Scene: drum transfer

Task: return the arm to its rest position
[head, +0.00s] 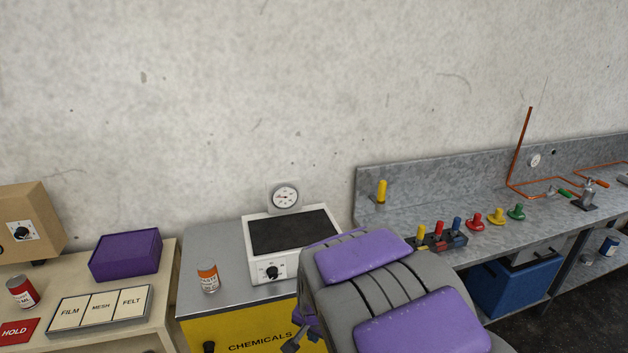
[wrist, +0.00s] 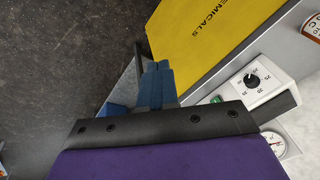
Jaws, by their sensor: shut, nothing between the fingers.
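My gripper (wrist: 155,72) shows in the wrist view as two blue-grey fingers lying together. They are shut with nothing between them. In the head view my grey and purple arm is folded in the lower middle, in front of the bench. Only a small dark part of the arm's end shows there at the bottom edge, so the fingers are not clear in that view. The yellow chemicals cabinet (head: 250,332) stands just left of the arm, and its yellow front also shows close by in the wrist view (wrist: 205,35).
A hotplate (head: 292,236) and an orange-labelled jar (head: 208,276) stand on the cabinet. At left are a purple box (head: 125,255), a label tray (head: 100,308) and a red can (head: 22,291). At right, the grey bench (head: 410,222) holds coloured pegs. A blue bin (head: 515,287) sits below.

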